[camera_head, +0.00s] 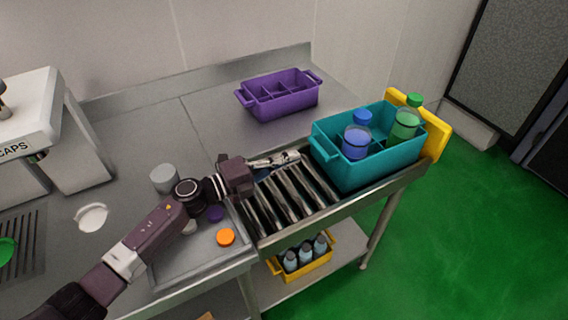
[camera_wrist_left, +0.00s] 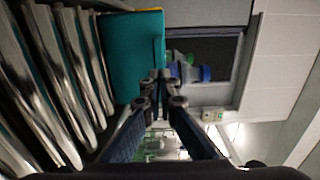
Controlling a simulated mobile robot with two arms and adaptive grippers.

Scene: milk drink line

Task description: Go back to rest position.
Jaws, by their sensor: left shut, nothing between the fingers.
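My left gripper (camera_head: 292,157) reaches in from the left in the head view, above the roller conveyor (camera_head: 285,200), with its tips just left of the teal crate. In the left wrist view its fingers (camera_wrist_left: 160,84) are closed together and hold nothing. The teal crate (camera_head: 372,177) stands at the right end of the rollers. It holds a bottle with a blue cap (camera_head: 357,140) and a bottle with a green cap (camera_head: 404,127). The crate's teal wall (camera_wrist_left: 130,60) shows beyond the fingers in the wrist view. My right gripper is not in view.
A purple divided crate (camera_head: 280,107) stands on the steel counter behind the rollers. A tray with an orange cap (camera_head: 225,237) lies under my arm. A grey cylinder (camera_head: 164,178) stands left of it. A yellow end stop (camera_head: 437,135) backs the teal crate. A yellow crate (camera_head: 306,265) holds bottles below.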

